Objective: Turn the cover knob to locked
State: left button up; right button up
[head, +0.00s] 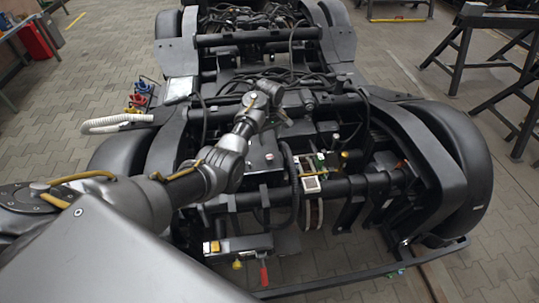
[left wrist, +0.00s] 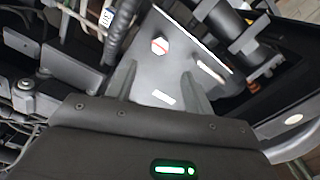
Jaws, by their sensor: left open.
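The cover is a grey metal plate (left wrist: 180,72) in the left wrist view, with a small red-and-white knob (left wrist: 159,46) near its upper part. In the head view the plate (head: 262,158) lies just below my left gripper, with a small reddish knob (head: 270,156) on it. My left gripper (head: 284,119) is open and empty above the bogie. In the left wrist view its two fingers (left wrist: 160,84) point toward the plate, with the knob beyond and between them, apart from both. The knob's exact setting is too small to read. My right gripper is not in view.
Dark cables, hoses and tubes (head: 290,75) crowd the bogie around the plate. A small device with a white face (head: 311,184) sits right of it. A red-handled part (head: 264,273) is at the front. Black trestles (head: 490,60) stand right on paved floor.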

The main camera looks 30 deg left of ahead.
aim_at(270, 157)
pick_arm(q)
notch_tip(270, 157, down, 10)
jog(key=shift+f+b, duration=0.1)
jog(key=shift+b, duration=1)
jog(key=shift+f, duration=0.35)
jog(key=c, duration=1)
